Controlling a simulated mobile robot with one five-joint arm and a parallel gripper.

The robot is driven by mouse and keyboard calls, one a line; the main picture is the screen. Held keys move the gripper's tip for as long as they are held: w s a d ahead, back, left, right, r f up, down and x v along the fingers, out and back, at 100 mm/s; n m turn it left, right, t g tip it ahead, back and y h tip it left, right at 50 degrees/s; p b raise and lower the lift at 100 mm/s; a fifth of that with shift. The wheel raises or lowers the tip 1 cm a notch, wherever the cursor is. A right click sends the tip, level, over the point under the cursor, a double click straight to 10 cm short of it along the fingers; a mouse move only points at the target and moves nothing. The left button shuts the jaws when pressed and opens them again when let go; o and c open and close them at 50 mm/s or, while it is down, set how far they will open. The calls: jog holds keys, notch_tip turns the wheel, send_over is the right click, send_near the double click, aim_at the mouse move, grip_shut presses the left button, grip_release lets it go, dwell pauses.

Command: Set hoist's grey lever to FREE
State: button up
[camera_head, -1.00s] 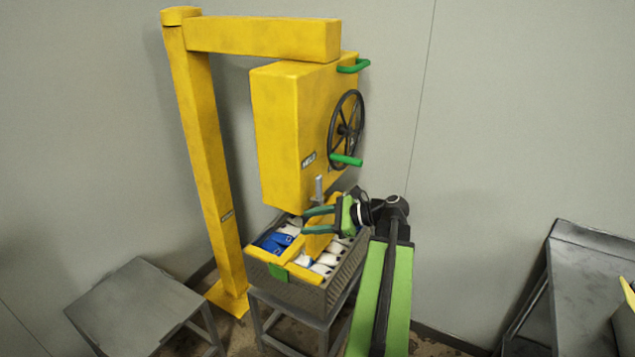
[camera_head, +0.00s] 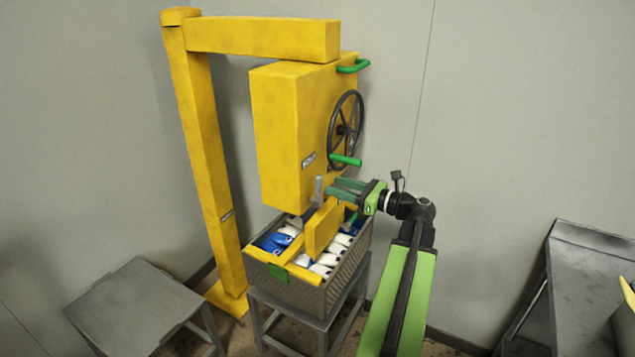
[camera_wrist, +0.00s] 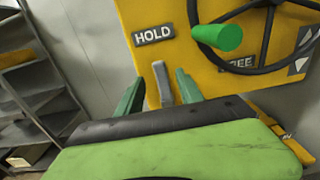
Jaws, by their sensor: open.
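The hoist is a yellow box (camera_head: 278,135) with a black handwheel (camera_head: 345,130) on its side. Its grey lever (camera_head: 319,188) stands upright low on the box; it also shows in the wrist view (camera_wrist: 162,84), its tip pointing up toward the HOLD plate (camera_wrist: 153,35). The FREE label (camera_wrist: 238,63) is to the right, partly hidden by the wheel and its green knob (camera_wrist: 218,37). My gripper (camera_head: 347,189) is open beside the lever. In the wrist view its green fingers appear on either side of the lever, with gaps; contact is not visible.
Below the hoist, a basket (camera_head: 318,298) of white and blue packs with a yellow bar (camera_head: 323,228) sits on a grey stand. A grey table (camera_head: 135,305) is at left and a dark bench (camera_head: 590,275) at right. The wheel's green knob (camera_head: 346,160) hangs just above my fingers.

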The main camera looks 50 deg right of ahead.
aim_at(321, 181)
jog(key=x, duration=0.7)
jog(key=shift+s, duration=0.1)
grip_shut()
dwell(1.1)
